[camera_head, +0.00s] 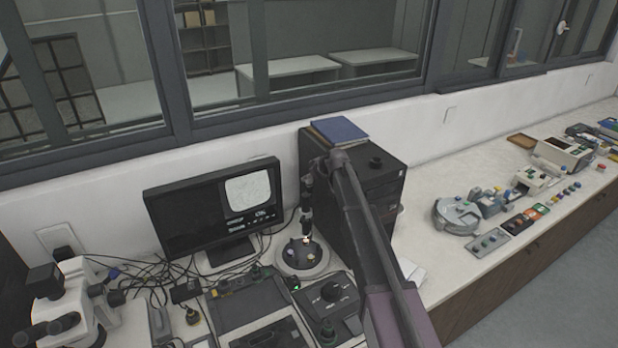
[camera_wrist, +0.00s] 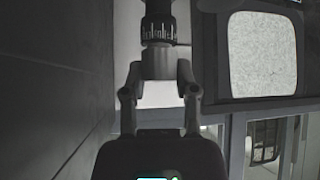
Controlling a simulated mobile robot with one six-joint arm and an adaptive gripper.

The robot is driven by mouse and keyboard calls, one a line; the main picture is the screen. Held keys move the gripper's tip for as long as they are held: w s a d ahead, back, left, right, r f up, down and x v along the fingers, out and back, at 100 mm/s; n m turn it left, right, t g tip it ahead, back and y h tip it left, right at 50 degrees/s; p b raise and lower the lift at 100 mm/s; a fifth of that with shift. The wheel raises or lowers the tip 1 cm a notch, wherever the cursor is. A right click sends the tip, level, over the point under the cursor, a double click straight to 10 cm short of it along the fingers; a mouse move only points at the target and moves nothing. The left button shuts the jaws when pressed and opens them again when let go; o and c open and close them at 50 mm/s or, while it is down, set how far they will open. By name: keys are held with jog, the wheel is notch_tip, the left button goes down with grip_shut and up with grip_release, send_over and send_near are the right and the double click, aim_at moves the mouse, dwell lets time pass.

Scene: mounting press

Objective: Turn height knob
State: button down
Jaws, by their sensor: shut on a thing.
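My gripper (camera_wrist: 159,74) has its fingers on both sides of a grey cylindrical part (camera_wrist: 158,62), which I take to be the height knob, and is shut on it. Beyond the knob, a black barrel with a ring of white scale marks (camera_wrist: 158,30) shows in the wrist view. In the head view, the dark upright instrument (camera_head: 307,192) stands over a round base (camera_head: 302,257) with a small lit spot. My arm reaches to it from the lower right. The knob and the fingertips are too small and dark to make out in the head view.
A monitor (camera_head: 165,218) with a speckled picture stands left of the instrument. A black computer case (camera_head: 385,182) with a blue book (camera_head: 338,131) on top stands right of it. Cables and control boxes crowd the bench in front. A white microscope (camera_head: 75,300) is at the far left.

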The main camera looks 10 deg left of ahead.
jog(key=shift+s, duration=0.1)
dwell(0.4)
jog(key=shift+c, duration=1.8)
grip_release()
jog(key=shift+m+t+h, duration=0.9)
jog(key=shift+m+h, duration=0.4)
jog(key=shift+m, duration=0.6)
jog(key=shift+m+t+h, duration=0.5)
jog(key=shift+m+h, duration=0.9)
jog(key=shift+m, duration=0.6)
